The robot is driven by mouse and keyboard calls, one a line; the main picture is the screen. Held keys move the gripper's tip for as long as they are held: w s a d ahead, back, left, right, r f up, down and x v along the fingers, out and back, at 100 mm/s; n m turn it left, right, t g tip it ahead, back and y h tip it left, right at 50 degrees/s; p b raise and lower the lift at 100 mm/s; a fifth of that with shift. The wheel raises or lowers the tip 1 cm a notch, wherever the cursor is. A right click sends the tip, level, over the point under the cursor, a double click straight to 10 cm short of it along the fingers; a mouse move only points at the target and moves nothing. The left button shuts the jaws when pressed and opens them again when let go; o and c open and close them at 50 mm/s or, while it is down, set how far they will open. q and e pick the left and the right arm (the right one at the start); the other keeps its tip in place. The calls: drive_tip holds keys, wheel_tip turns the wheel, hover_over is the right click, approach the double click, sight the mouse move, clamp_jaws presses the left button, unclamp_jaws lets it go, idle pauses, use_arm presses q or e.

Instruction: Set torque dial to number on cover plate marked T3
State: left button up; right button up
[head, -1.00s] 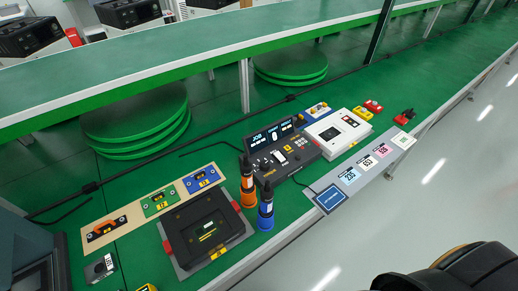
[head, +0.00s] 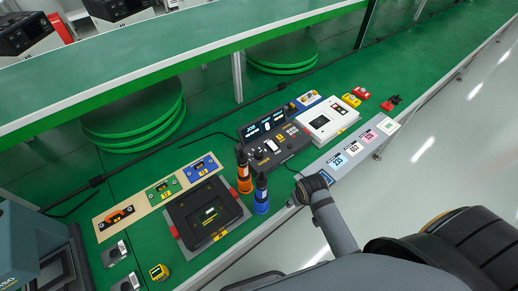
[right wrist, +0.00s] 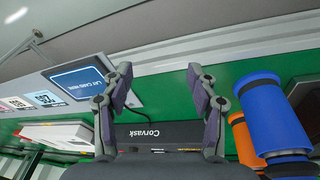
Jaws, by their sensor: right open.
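The dark control console (head: 272,143) stands mid-bench with a lit screen and several knobs and keys. Which knob is the torque dial is too small to tell. Three cover plates lie on a beige board at left: orange (head: 116,217), green (head: 163,187) and blue (head: 199,168). Another blue plate (head: 306,99) lies behind the console. I cannot read a T3 mark on any. My right arm reaches in from lower right to the bench's front edge. In the right wrist view my right gripper (right wrist: 160,92) is open and empty, facing the console front (right wrist: 155,132). My left gripper is out of view.
An orange driver (head: 244,172) and a blue driver (head: 261,194) stand upright beside the console. A black tray fixture (head: 183,212) is left of them. A white box (head: 328,118) and a grey strip with number cards (head: 354,148) are at right. The blue card pad (right wrist: 83,82) is near my gripper.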

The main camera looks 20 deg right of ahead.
drive_tip(key=shift+m+g, duration=0.3)
drive_tip(key=w, duration=0.2)
drive_tip(key=w+r, duration=0.1)
drive_tip(key=w, duration=0.1)
drive_tip(key=w+a, duration=0.1)
drive_tip(key=w, duration=0.1)
drive_tip(key=shift+w+a+r, duration=0.1)
drive_tip(key=shift+w+r, duration=0.25)
drive_tip(key=shift+w, duration=0.05)
drive_tip(key=shift+m+g+y, duration=0.3)
drive_tip(key=w+r, duration=0.1)
drive_tip(key=w, duration=0.1)
drive_tip(key=w+a+r, duration=0.1)
drive_tip(key=w, duration=0.1)
drive_tip(key=w+a+r+p, duration=0.1)
drive_tip(key=w, duration=0.1)
drive_tip(key=shift+r, duration=0.3)
wheel_tip(320, 180, up, 10)
drive_tip(key=g, duration=0.1)
hover_over(259, 153)
wheel_tip(259, 153, down, 10)
drive_tip(key=shift+f+p, duration=0.2)
drive_tip(key=shift+p, duration=0.45)
drive_tip(key=shift+c, duration=0.4)
drive_tip(key=c, duration=1.1)
